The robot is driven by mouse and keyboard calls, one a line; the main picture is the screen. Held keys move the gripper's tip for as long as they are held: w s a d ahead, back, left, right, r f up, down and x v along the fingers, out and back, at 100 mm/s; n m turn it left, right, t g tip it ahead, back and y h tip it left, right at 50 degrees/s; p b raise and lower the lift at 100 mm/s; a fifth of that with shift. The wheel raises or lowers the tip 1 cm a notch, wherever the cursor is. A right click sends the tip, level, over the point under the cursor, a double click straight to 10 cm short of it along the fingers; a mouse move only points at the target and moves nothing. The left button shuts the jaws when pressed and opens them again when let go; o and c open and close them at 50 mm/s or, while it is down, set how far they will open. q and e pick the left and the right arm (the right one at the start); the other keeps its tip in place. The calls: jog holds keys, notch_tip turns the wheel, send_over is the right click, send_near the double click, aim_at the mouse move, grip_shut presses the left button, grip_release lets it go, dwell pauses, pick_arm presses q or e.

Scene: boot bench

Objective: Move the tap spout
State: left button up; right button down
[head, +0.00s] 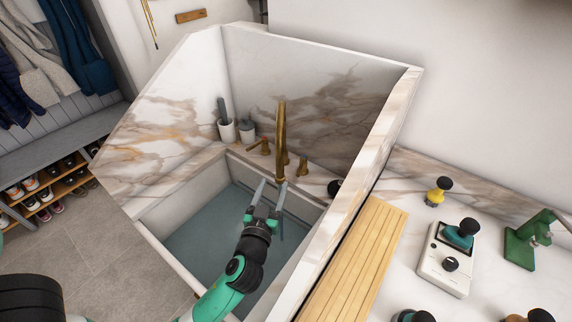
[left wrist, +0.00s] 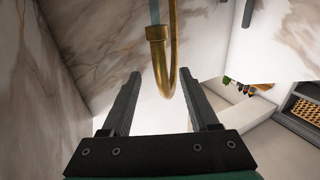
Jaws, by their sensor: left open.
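The brass tap spout (head: 281,130) rises at the back of the marble-walled sink, with a brass handle (head: 262,147) to its left. My left gripper (head: 272,188) is over the basin in front of the spout, fingers pointing toward it. It is open and empty. In the left wrist view, the curved spout (left wrist: 160,62) shows beyond and between the spread fingertips (left wrist: 163,82); I cannot tell whether they touch it. A pale blue strip at the spout's mouth looks like water. My right gripper is not in view.
Two cups (head: 227,131) stand on the sink's back ledge, left of the tap. High marble walls (head: 345,180) flank the basin (head: 205,240). A slatted wooden board (head: 355,262) and a white device (head: 446,260) lie on the right counter.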

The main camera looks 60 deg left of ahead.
aim_at(282, 161)
pick_arm(q)
jog(key=p+x, duration=0.1)
jog(key=x, duration=1)
grip_shut()
dwell(1.0)
